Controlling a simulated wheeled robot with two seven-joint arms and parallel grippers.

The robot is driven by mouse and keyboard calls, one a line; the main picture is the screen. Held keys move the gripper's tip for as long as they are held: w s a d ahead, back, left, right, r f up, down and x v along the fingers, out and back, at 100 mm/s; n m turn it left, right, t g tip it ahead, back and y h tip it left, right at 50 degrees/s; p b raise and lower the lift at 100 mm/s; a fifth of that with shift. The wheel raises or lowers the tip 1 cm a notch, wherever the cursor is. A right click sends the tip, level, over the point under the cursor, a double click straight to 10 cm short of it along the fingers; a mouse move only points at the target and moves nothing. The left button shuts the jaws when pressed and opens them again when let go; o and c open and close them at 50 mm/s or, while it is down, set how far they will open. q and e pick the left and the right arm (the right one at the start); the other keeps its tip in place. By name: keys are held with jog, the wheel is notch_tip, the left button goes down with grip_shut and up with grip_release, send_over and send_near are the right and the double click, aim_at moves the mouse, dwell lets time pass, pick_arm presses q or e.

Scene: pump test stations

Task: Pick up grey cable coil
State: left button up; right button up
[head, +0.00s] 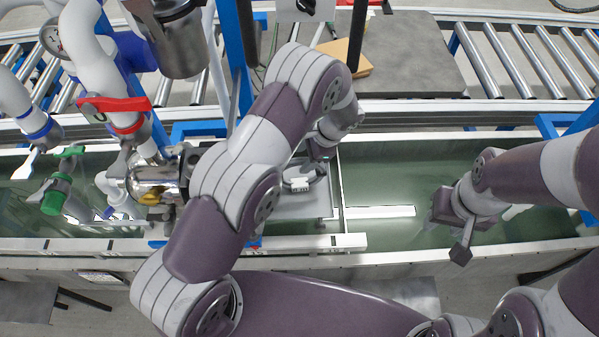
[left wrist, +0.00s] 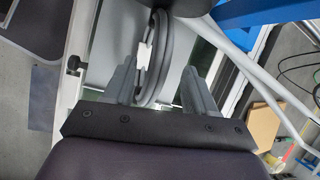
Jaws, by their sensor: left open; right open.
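The grey cable coil (left wrist: 158,62) shows in the left wrist view as dark grey loops with a small white piece, standing between the two fingers of my left gripper (left wrist: 157,85). The fingers are apart, one on each side of the coil; I cannot tell whether they touch it. In the head view the coil (head: 302,178) lies on a grey plate over the green water tank, just below my left gripper (head: 320,152), and the arm partly hides it. My right gripper (head: 457,223) is open and empty over the tank at the right.
A brass and steel pump (head: 157,182) and white pipes with a red lever (head: 115,104) and a green valve (head: 56,194) stand at the left. A roller conveyor (head: 530,62) runs behind. A cardboard piece (head: 345,55) lies at the back. Open water lies between my arms.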

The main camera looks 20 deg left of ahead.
aim_at(294, 165)
pick_arm(q)
jog(key=a+f+p, duration=0.1)
jog(key=s+a+f+p, duration=0.1)
jog(key=a+f, duration=0.1)
jog(key=shift+a+f, duration=0.1)
jog(key=shift+f, duration=0.45)
jog(key=shift+w+d+f, duration=0.15)
jog(key=shift+d+f, duration=0.1)
jog(key=shift+w, duration=0.1)
jog(key=shift+c, duration=1.3)
jog(key=shift+a, duration=0.15)
jog(key=c, duration=0.5)
grip_shut()
pick_arm(e)
jog(key=shift+s+a+r, duration=0.15)
jog(key=shift+a+r, duration=0.05)
jog(key=shift+r, duration=0.45)
jog(key=shift+s+a+r, duration=0.1)
jog(key=shift+a+r, duration=0.1)
jog(key=shift+r, duration=0.4)
pick_arm(q)
jog(key=shift+r, duration=0.1)
